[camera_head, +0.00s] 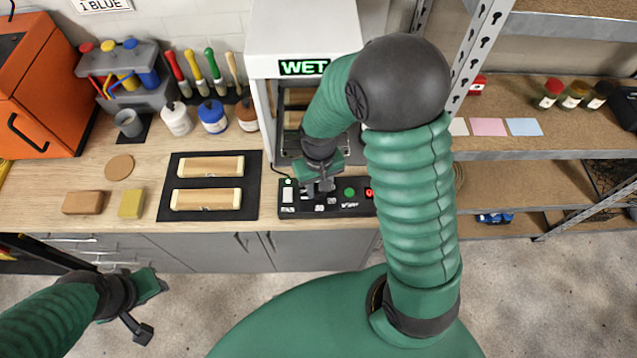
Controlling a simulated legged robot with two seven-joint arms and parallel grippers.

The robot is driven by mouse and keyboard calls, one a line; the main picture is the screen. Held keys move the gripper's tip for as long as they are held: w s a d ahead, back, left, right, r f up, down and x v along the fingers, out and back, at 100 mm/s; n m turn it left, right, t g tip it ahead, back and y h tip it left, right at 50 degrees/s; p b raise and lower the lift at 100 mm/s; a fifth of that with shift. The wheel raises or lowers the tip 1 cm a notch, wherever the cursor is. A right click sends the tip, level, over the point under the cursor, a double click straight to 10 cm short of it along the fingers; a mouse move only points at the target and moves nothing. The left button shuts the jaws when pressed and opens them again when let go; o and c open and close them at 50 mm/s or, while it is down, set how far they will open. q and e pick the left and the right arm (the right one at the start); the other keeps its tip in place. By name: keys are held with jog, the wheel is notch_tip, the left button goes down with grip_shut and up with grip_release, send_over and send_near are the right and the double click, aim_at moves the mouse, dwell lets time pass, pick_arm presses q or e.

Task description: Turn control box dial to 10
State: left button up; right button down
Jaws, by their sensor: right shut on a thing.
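The black control box (350,206) lies at the front edge of the wooden counter, below the white machine. It carries a white switch, a green button and a red lit display that my arm partly covers. My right gripper (319,188) is over the middle of the box and is shut on the dial, which the fingers hide. The dial's setting cannot be read. My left gripper (146,308) hangs in front of the cabinets at the lower left, with its fingers apart and nothing between them.
The white machine (296,40) with a green "WET" sign stands behind the box. A black mat (250,185) with two wooden blocks lies to the left. Paint jars, brushes and an orange cabinet (40,85) are further left. Metal shelves (530,185) stand to the right.

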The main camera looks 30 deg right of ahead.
jog(key=m+p, duration=0.2)
jog(key=m, duration=0.2)
jog(key=shift+s, duration=0.15)
jog(key=shift+m+p, duration=0.65)
jog(key=shift+m, duration=0.85)
jog(key=shift+f, duration=0.1)
jog(key=c, duration=1)
grip_release()
notch_tip(320, 180, up, 17)
jog(key=shift+w, duration=0.2)
